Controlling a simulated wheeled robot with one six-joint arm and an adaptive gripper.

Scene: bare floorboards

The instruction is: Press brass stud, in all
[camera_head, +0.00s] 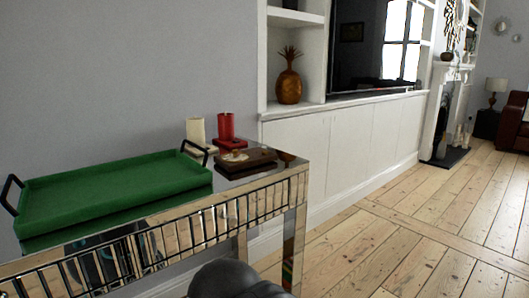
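A dark wooden block (252,160) lies on the mirrored console table (292,172), near its right end. A small pale round piece (235,156) sits on or beside its left part. A small brownish, rounded thing (287,157) stands at the block's right, near the table's end. It looks copper or brass in colour, but I cannot tell whether it is a stud. No brass stud can be made out for sure at this size. A dark rounded part of my own arm shows at the bottom edge. My gripper's fingers are not in view.
A green tray (110,196) with black handles covers the table's left part. A cream candle (196,133) and a red candle (226,128) stand behind the block. White cabinets (345,147) line the wall beyond. Open floorboards (400,235) lie to the right.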

